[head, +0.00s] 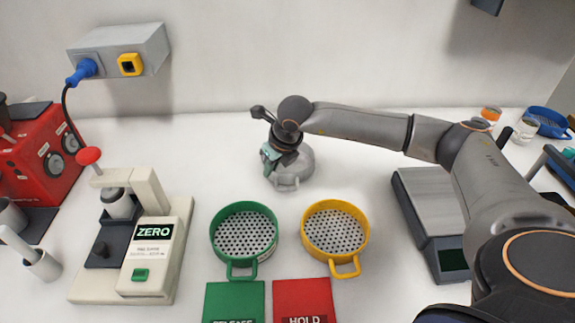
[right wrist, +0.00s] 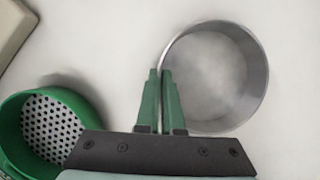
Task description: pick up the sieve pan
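The sieve pan (head: 297,170) is a round grey metal pan on the white table behind the green and yellow sieves. In the right wrist view the pan (right wrist: 245,107) shows from above, empty, with a thin wall. My right gripper (head: 268,158) is at the pan's left side. In the right wrist view its green fingers (right wrist: 161,75) are close together, one on each side of the pan's left wall, with the wall between them. I cannot tell whether the pan's base is clear of the table. My left gripper is not in view.
A green sieve (head: 244,240) and a yellow sieve (head: 335,233) stand in front, with green (head: 234,303) and red (head: 304,299) mats below. A cream ZERO device (head: 152,250) is left, a grey scale (head: 430,215) right. Table behind the pan is clear.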

